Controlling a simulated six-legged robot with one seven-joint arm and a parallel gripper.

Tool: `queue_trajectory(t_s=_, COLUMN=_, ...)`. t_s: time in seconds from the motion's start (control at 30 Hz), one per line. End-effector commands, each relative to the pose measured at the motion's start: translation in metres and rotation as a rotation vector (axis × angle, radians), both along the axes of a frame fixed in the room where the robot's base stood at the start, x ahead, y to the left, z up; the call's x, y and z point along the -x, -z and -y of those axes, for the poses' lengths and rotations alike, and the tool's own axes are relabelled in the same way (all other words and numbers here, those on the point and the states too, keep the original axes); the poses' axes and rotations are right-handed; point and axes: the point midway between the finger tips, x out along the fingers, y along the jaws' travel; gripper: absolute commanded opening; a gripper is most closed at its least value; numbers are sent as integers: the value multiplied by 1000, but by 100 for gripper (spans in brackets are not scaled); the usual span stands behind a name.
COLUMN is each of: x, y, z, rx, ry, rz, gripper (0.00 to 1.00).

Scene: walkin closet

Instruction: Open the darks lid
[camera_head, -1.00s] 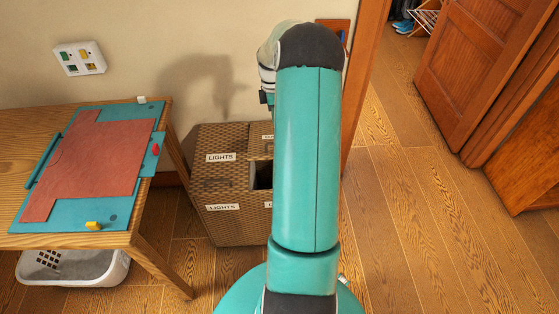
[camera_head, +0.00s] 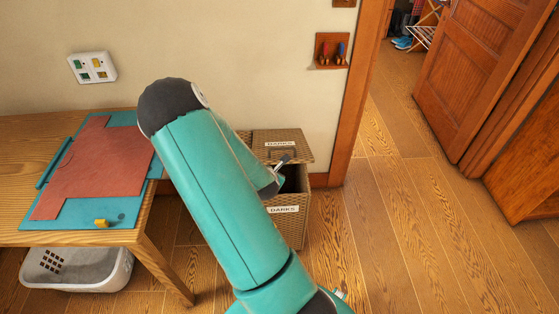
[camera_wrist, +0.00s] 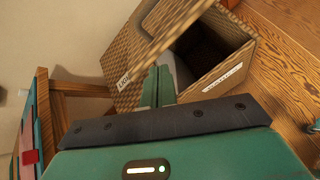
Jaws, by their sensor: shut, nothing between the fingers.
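The darks lid (camera_head: 282,145) is a woven brown panel with a DARKS label and a handle, on the right half of the hamper (camera_head: 287,225). It is raised partway, with a dark gap beneath it at the front. My gripper (camera_wrist: 158,86) is shut and empty, with its teal fingertips at the hamper's opening in the wrist view. In that view the raised lid (camera_wrist: 185,18) is just above the fingers; contact cannot be told. In the head view my arm covers most of the hamper's left half, and the gripper is only partly visible.
A wooden table (camera_head: 25,130) with a teal and red board (camera_head: 100,165) stands at the left. A grey laundry basket (camera_head: 75,268) is under it. A door frame (camera_head: 355,100) rises just right of the hamper. Open wooden floor lies to the right.

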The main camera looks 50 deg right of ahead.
Motion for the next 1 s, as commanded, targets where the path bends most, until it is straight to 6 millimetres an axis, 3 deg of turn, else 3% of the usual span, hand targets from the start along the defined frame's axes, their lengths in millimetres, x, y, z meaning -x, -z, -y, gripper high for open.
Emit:
queue_trajectory(t_s=0.13, x=29, y=-2, z=17, rx=286, ry=-176, rz=-113, gripper=0)
queue_trajectory(t_s=0.37, x=39, y=-14, z=27, rx=493, ry=-305, rz=-191, gripper=0)
queue_trajectory(t_s=1.0, x=-17, y=18, z=90, rx=495, ry=-305, rz=-189, gripper=0)
